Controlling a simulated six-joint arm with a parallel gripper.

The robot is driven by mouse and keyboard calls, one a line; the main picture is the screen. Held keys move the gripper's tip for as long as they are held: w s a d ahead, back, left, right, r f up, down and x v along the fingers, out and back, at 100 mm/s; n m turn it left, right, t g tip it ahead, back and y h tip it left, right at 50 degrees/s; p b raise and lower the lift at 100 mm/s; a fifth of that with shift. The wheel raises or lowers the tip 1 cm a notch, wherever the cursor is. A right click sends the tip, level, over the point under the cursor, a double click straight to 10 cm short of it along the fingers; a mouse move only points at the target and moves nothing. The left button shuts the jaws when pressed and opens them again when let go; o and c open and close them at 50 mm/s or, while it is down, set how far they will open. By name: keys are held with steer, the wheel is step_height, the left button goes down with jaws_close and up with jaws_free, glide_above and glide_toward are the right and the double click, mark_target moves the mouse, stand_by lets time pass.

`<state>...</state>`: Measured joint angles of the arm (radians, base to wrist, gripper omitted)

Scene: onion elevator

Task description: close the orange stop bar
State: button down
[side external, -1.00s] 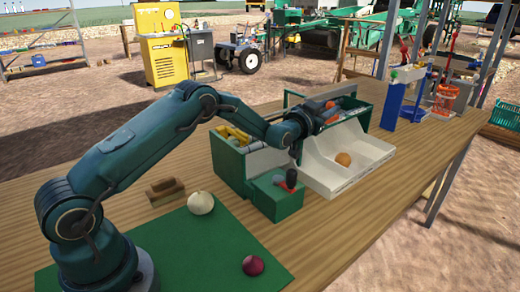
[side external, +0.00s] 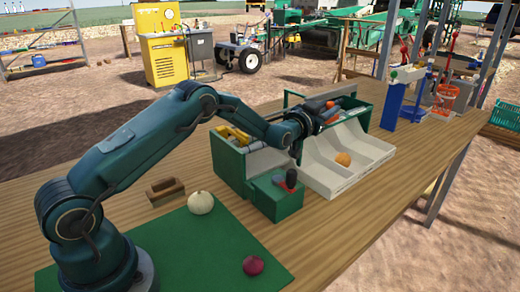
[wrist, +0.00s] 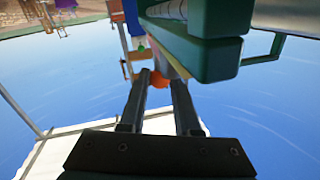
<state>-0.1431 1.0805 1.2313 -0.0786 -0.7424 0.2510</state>
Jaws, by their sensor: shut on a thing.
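The green elevator machine (side external: 228,170) stands on the bench with a pale chute tray (side external: 325,182) at its front. My gripper (side external: 325,113) is at the machine's upper edge, above the chute. In the wrist view, its two dark fingers (wrist: 160,82) have a small orange piece (wrist: 160,78) between their tips, which looks like part of the orange stop bar. My gripper is shut on it. A little orange also shows by the gripper in the side view (side external: 330,104). Most of the bar is hidden by the fingers and machine, so its angle cannot be told.
A brown-orange onion (side external: 343,159) lies in the chute tray. A green box with a dark-topped lever (side external: 291,180) stands in front. A white onion (side external: 200,203) and a red onion (side external: 253,265) rest on the green mat (side external: 190,250). A wooden block (side external: 165,190) lies left.

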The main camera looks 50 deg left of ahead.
steer(key=shift+y, duration=0.3)
steer(key=shift+a+r+n+g+y, duration=0.1)
steer(key=shift+a+n+g+y, duration=0.2)
steer(key=shift+n+y, duration=0.5)
steer(key=shift+a+n+g+y, duration=0.15)
steer(key=shift+n+g+y, duration=0.15)
steer(key=shift+n+y, duration=0.5)
steer(key=shift+s+a+n+g+y, duration=0.1)
steer(key=shift+a+n+g+y, duration=0.2)
steer(key=shift+y, duration=0.4)
steer(key=shift+s+a+n+g+y, duration=0.15)
steer(key=shift+n+g+y, duration=0.25)
steer(key=shift+y, duration=0.3)
steer(key=shift+w, duration=0.1)
steer(key=c, duration=0.6)
jaws_free()
steer(key=shift+v, duration=2.6)
